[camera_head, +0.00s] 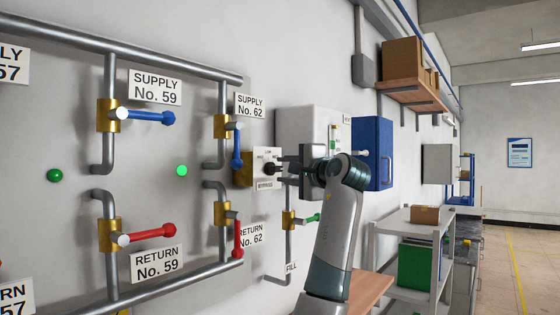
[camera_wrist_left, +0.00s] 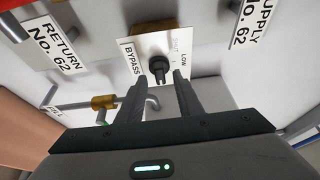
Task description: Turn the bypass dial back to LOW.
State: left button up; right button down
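The bypass dial (camera_head: 269,169) is a black knob on a white plate on the wall, right of the No. 62 pipes. In the left wrist view the dial (camera_wrist_left: 159,68) stands just ahead of the fingertips, roughly centred between them. The words BYPASS and LOW show on the plate; which mark the dial points to is too small to tell. My left gripper (camera_head: 283,169) is at the dial from the right; in the wrist view its fingers (camera_wrist_left: 159,77) are apart with nothing visibly clamped. My right gripper is not in view.
A red-handled return valve (camera_head: 239,238) and a blue-handled supply valve (camera_head: 237,150) are left of the plate. A green-handled fill valve (camera_head: 305,220) is below my gripper. A grey box (camera_head: 300,125) and a blue box (camera_head: 372,150) are on the wall behind my arm.

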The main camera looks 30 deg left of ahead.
aim_at(278, 169)
pick_arm(q)
jog(key=shift+p+x, duration=0.6)
jog(key=shift+x, duration=0.95)
jog(key=shift+c, duration=0.6)
jog(key=c, duration=0.5)
jog(key=shift+c, duration=0.2)
jog(key=shift+f, duration=0.1)
